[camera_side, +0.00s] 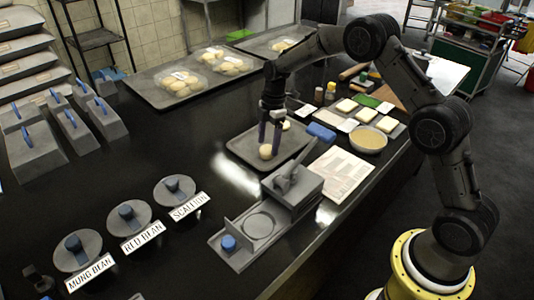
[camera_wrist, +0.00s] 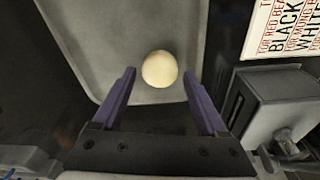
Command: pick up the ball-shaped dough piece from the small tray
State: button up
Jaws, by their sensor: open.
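The ball-shaped dough piece (camera_side: 265,151) is pale and round and sits on the small grey tray (camera_side: 241,148). In the wrist view the dough ball (camera_wrist: 159,69) lies near the tray's (camera_wrist: 122,38) lower end, ahead of my fingertips. My gripper (camera_side: 270,141) points down over the tray, right by the ball. A second small pale piece (camera_side: 286,125) shows behind my gripper, partly hidden.
A grey press (camera_side: 290,185) with a raised handle stands just in front of the tray, close to it. A printed sheet (camera_side: 342,175) and a blue block (camera_side: 321,131) lie to the right. Three labelled lidded pots (camera_side: 174,189) stand at left. The dark counter left of the tray is clear.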

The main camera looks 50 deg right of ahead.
jog(key=shift+a+f, duration=0.1)
jog(key=shift+f, duration=0.95)
jog(key=c, duration=1.1)
jog(key=shift+c, duration=0.2)
jog(key=shift+r, duration=0.15)
